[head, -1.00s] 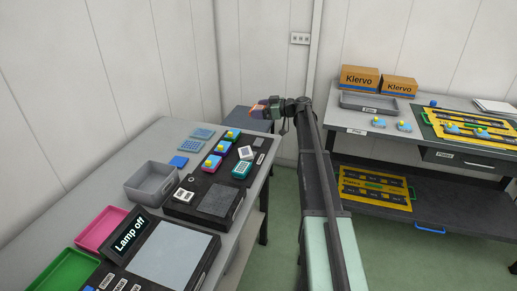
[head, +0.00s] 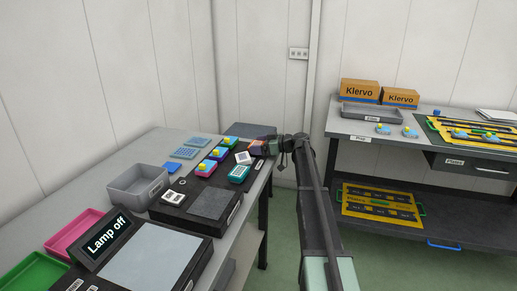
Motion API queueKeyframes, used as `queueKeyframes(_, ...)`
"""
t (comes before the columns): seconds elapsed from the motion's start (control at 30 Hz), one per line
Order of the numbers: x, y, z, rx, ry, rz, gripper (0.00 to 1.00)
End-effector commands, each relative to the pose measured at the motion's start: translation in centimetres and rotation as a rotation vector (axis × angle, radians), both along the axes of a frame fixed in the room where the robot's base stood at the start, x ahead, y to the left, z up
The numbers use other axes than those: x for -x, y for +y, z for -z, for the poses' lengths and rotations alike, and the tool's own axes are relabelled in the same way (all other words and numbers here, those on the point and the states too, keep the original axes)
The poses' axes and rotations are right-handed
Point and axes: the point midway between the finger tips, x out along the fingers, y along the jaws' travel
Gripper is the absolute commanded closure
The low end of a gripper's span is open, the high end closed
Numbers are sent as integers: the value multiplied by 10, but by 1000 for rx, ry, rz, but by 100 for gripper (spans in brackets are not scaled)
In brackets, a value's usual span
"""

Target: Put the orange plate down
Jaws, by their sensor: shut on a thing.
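My gripper (head: 266,146) is at the far right end of the left table, by the edge of the dark rack. It is shut on the orange plate (head: 256,148), which is small and partly hidden by the fingers. The plate is close to a tilted white block (head: 244,158). I cannot tell whether the plate touches the rack below it.
The dark rack holds blue, pink and green pieces with yellow knobs (head: 213,154) and a teal piece (head: 239,173). A grey bin (head: 137,186), a pink tray (head: 73,232) and a "Lamp off" display (head: 108,236) are nearer. Another bench (head: 350,127) stands right.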

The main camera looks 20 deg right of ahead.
Motion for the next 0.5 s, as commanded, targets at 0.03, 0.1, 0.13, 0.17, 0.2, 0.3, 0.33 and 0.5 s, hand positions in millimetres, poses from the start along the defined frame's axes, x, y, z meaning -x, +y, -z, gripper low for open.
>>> queueKeyframes(0.03, 0, 0, 3, 0, 0, 0, 39)
queueKeyframes(0.1, 0, 0, 5, 0, 0, 0, 39)
queueKeyframes(0.13, 0, 0, 4, 0, 0, 0, 12)
queueKeyframes(0.17, 0, 0, 4, 0, 0, 0, 7)
queueKeyframes(0.2, 0, 0, 4, 0, 0, 0, 1)
queueKeyframes(0.3, 0, 0, 4, 0, 0, 0, 0)
queueKeyframes(0.33, 0, 0, 4, 0, 0, 0, 0)
queueKeyframes(0.5, 3, -4, 2, 0, 0, 1, 0)
